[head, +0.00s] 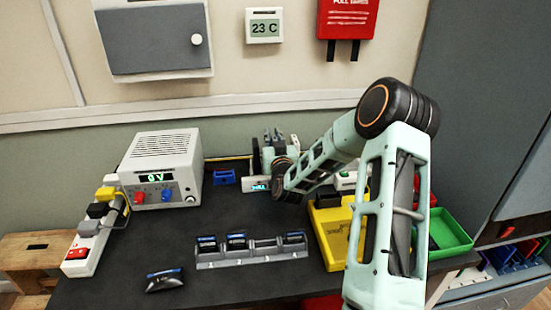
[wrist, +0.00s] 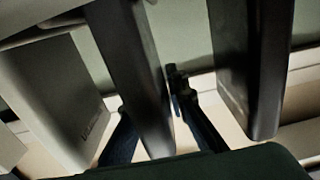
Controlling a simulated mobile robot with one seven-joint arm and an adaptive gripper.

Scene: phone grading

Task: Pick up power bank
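No object is plainly marked as the power bank. A small dark block with a blue edge (head: 165,279) lies alone on the table's front left and may be it. A grey slotted rack (head: 250,257) stands at the table's front middle. Dark blue-topped items stand in it at left (head: 207,243), beside that (head: 237,241), and at right (head: 294,239). My gripper (head: 272,134) is at the back of the table near the wall, away from the rack and block. Its fingers are small and partly hidden; the wrist view is blurred, so their opening and contents are unclear.
A white power supply (head: 167,165) and power strip (head: 84,251) stand at left. A yellow tray (head: 333,252) and green bin (head: 450,235) are at right, partly behind my arm. Bare dark table (head: 225,215) lies between the power supply and rack.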

